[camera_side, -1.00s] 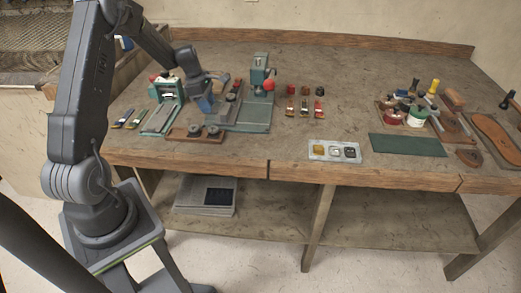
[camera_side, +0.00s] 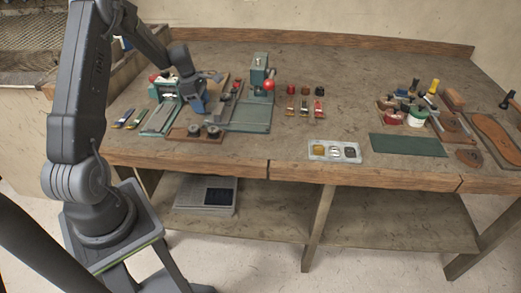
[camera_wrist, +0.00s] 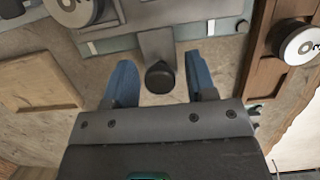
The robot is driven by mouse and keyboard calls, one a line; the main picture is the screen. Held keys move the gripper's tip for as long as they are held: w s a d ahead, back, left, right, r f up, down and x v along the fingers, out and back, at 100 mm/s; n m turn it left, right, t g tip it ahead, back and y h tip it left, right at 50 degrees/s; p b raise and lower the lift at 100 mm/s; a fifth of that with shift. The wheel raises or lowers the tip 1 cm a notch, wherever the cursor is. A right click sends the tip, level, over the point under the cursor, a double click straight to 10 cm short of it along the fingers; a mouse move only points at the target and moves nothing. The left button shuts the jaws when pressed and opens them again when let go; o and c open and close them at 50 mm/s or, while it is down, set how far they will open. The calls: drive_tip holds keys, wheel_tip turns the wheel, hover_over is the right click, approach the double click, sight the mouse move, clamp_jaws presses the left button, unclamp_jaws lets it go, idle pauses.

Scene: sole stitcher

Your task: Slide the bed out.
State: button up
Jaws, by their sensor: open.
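My gripper (camera_side: 198,106) is low over the left part of the bench, beside the green machine with the red ball (camera_side: 262,78). In the wrist view my gripper (camera_wrist: 158,64) is open, with its two blue fingers apart. A round black knob (camera_wrist: 160,78) shows between the fingers, and I see no contact with it. The knob is on the end of a grey tab (camera_wrist: 157,45) that joins a wide grey plate, apparently the bed (camera_wrist: 165,12). In the side view my wrist and fingers hide the knob.
A wooden strip with dark round spools (camera_side: 195,134) lies in front of my gripper. Another green machine (camera_side: 166,88) stands to the left. A small tray (camera_side: 334,151) and a dark green mat (camera_side: 408,145) lie to the right, with bare bench between.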

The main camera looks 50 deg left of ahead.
drive_tip(key=shift+r, duration=3.25)
drive_tip(key=shift+w+d, duration=0.1)
drive_tip(key=shift+w+d, duration=1.3)
drive_tip(key=shift+w, duration=0.05)
